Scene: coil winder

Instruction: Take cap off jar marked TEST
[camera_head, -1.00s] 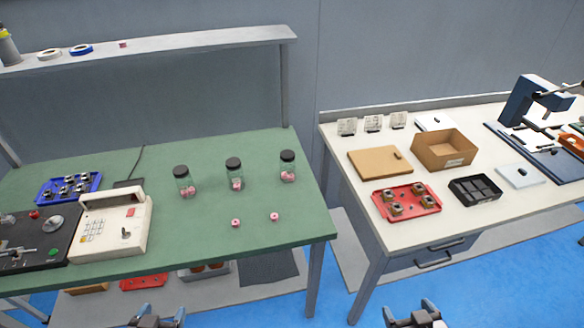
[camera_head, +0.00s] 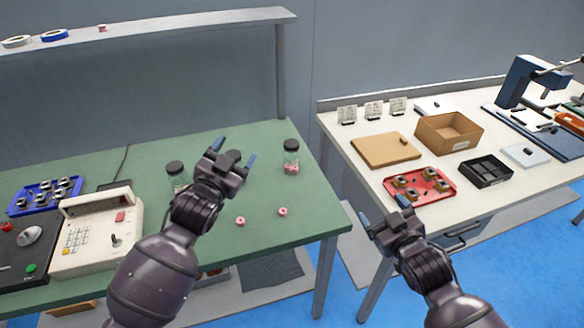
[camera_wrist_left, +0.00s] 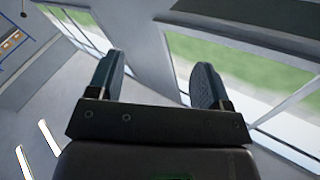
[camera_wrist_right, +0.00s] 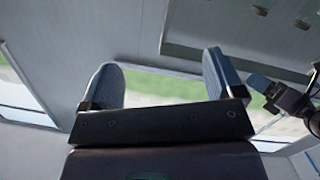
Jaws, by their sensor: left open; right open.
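Glass jars with black caps stand on the green bench. The left jar (camera_head: 175,182) is partly covered by my left arm. The middle jar's cap (camera_head: 236,155) shows between my left gripper's fingers, its body hidden behind the gripper. The right jar (camera_head: 291,166) is in clear view, its black cap (camera_head: 291,146) on and pink pieces inside. No TEST marking is readable. My left gripper (camera_head: 234,153) is open and empty, raised in front of the middle jar. My right gripper (camera_head: 384,213) is open and empty, near the white table's front left corner. Neither wrist view shows a jar.
Two pink spools (camera_head: 240,221) (camera_head: 283,211) lie in front of the jars. A cream keypad device (camera_head: 85,250) and blue tray (camera_head: 22,204) are at left. The white table holds a red tray (camera_head: 445,193) and cardboard box (camera_head: 449,133). A gap separates the tables.

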